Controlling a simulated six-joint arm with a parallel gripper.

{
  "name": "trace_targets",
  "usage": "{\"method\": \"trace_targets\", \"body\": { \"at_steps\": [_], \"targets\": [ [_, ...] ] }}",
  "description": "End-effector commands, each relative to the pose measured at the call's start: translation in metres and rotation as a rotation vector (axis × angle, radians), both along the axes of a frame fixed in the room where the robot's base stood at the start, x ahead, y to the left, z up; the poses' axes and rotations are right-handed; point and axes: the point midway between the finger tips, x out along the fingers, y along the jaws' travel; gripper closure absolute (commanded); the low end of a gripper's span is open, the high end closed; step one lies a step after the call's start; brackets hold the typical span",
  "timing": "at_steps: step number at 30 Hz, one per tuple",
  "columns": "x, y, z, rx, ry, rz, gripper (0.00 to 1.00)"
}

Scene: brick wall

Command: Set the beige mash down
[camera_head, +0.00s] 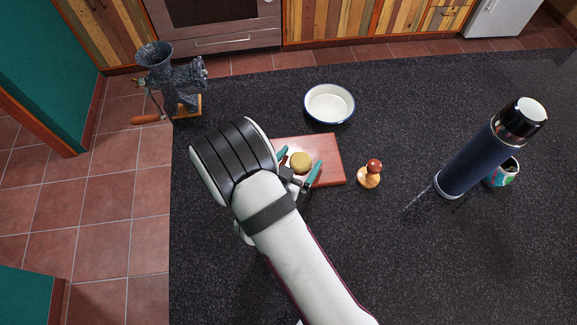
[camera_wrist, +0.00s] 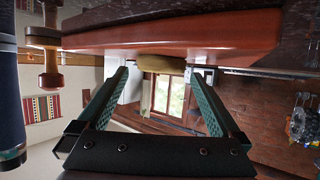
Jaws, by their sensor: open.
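The beige mash (camera_head: 301,162) is a small round, yellowish-beige lump on a reddish-brown board (camera_head: 331,150). My gripper (camera_head: 298,166) is open, with its teal fingers on either side of the mash in the head view. In the wrist view the picture is turned over, so the board (camera_wrist: 180,38) is at the top and the mash (camera_wrist: 163,62) sits against its surface. There the mash lies just beyond the open fingertips (camera_wrist: 158,76), with nothing visible gripped between them. My arm covers the board's left and lower parts in the head view.
A white bowl with a blue rim (camera_head: 330,104) stands behind the board. A small wooden piece with a red knob (camera_head: 369,175) is right of it. A dark blue flask (camera_head: 470,160) and a colourful cup (camera_head: 505,173) stand farther right. A meat grinder (camera_head: 175,80) is back left.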

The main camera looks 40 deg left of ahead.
Motion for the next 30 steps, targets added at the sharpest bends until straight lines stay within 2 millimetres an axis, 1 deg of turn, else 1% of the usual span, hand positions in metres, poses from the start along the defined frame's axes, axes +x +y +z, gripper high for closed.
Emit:
{"method": "trace_targets", "body": {
  "at_steps": [2,5,6,9,12,16,19,23,26,27,29,30],
  "targets": [
    [-0.016,-0.001,0.007,0.000,-0.001,0.007,0.00],
    [-0.047,-0.001,0.018,0.001,-0.001,0.010,0.00],
    [-0.059,-0.003,0.024,0.001,-0.001,0.009,0.00],
    [-0.088,-0.009,0.036,0.000,-0.001,0.009,0.00],
    [-0.112,-0.013,0.045,0.002,-0.001,0.006,0.00],
    [-0.130,-0.017,0.053,0.001,-0.001,0.004,0.00],
    [-0.136,-0.019,0.056,0.001,-0.001,0.002,0.00],
    [-0.134,-0.019,0.056,0.009,0.014,-0.007,0.00],
    [-0.116,-0.014,0.054,0.100,0.165,-0.063,0.00],
    [-0.104,-0.011,0.056,0.167,0.273,-0.094,0.00],
    [-0.084,-0.008,0.066,0.281,0.457,-0.123,0.00],
    [-0.073,-0.009,0.078,0.351,0.575,-0.125,0.00]
  ]
}}
